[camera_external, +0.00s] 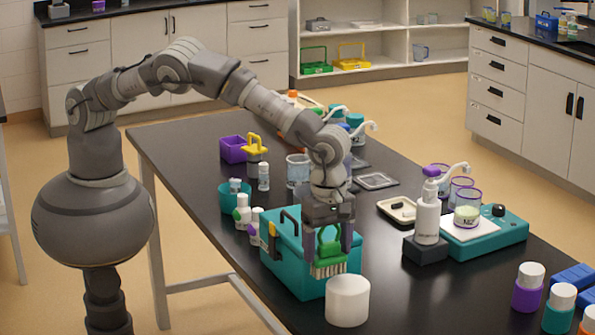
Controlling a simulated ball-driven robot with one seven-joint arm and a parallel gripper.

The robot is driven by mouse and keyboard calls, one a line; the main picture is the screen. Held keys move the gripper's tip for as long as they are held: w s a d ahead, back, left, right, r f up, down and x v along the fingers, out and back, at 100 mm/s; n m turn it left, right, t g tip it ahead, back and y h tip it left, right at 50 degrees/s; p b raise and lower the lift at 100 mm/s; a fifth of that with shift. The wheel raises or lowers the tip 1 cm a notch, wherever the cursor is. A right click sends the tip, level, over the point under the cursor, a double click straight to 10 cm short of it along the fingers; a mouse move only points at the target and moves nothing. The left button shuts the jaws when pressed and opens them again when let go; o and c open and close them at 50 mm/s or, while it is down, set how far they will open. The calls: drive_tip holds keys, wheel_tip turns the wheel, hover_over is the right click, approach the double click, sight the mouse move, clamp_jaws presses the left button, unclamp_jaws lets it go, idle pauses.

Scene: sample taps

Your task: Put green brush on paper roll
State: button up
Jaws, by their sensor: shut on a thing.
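The green brush (328,252) has a green handle and pale bristles that point down. My gripper (329,240) is shut on its handle and holds it upright, in front of the teal box in this view. The white paper roll (347,302) stands upright on the black table, below and slightly right of the brush. The bristles show just above and left of the roll's top; I cannot tell whether they touch it. The brush's upper handle is partly hidden by my gripper fingers.
A teal box (283,262) with a dark handle stands right behind the brush. A white pump bottle (427,215) on a dark block and a teal scale (497,238) stand to the right. Capped bottles (528,288) stand at the front right. Black table (400,290) between them is clear.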

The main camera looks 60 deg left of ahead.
sight(328, 241)
drive_tip(key=shift+f, duration=1)
drive_tip(key=o, duration=1)
drive_tip(key=shift+o, duration=0.2)
wheel_tip(328, 241, up, 12)
drive_tip(key=shift+r+p, duration=0.15)
drive_tip(key=shift+p, duration=0.95)
drive_tip(key=shift+w, duration=0.1)
